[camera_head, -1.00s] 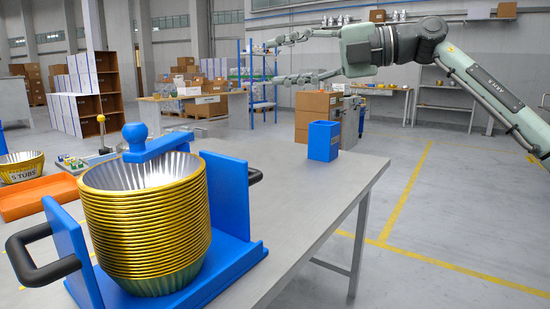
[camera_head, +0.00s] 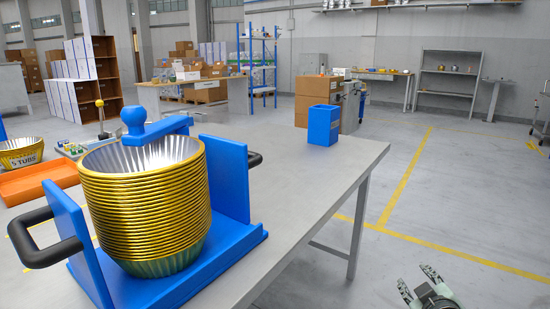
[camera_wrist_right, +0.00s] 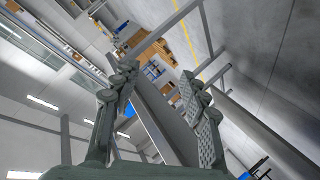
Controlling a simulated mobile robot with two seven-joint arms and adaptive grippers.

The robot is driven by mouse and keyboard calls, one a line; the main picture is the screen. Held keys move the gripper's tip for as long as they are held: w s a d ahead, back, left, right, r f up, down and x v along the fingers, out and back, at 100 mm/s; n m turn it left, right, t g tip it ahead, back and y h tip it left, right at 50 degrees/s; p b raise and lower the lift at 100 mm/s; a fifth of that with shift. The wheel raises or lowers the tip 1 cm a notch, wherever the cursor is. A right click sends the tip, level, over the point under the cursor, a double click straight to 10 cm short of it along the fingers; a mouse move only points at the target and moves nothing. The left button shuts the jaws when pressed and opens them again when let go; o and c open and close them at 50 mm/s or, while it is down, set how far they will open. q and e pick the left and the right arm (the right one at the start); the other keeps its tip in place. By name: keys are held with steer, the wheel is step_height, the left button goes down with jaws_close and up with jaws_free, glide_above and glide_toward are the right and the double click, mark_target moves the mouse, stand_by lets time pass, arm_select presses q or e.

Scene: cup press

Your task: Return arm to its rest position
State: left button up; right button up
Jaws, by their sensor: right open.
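My right gripper (camera_head: 418,287) is low at the bottom right of the head view, right of the table and apart from it. It is open and empty. In the right wrist view its two fingers (camera_wrist_right: 163,110) stand apart with nothing between them. The stack of gold and silver cups (camera_head: 150,215) sits upright in the blue press (camera_head: 228,178) on the table (camera_head: 300,190). The blue press handle (camera_head: 135,122) lies across the top of the stack. My left gripper is not in view.
A blue open box (camera_head: 323,125) stands near the table's far right corner. An orange tray (camera_head: 40,183) and a tub of cups (camera_head: 20,153) are at the left. Floor with yellow lines (camera_head: 400,190) is clear right of the table. Shelves and boxes stand far behind.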

steer(key=s+d+f+g+h, duration=0.1)
steer(key=s+d+f+g, duration=0.3)
steer(key=s, duration=0.5)
steer(key=s+d+f+m+g, duration=0.1)
steer(key=s+f+g, duration=0.2)
steer(key=s+f, duration=0.5)
steer(key=s+d+f+g+h, duration=0.1)
steer(key=s+d+f+g, duration=0.25)
steer(key=s, duration=0.65)
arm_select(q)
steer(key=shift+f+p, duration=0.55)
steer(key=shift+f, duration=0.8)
arm_select(e)
steer(key=s+a+f+m+y, duration=0.1)
steer(key=a+f, duration=0.2)
steer(key=a, duration=0.4)
steer(key=s+a+f+m+y, duration=0.1)
steer(key=a+f+m+y, duration=0.1)
steer(key=a+f, duration=0.2)
steer(key=shift+a+f, duration=0.2)
steer(key=shift+a, duration=1.55)
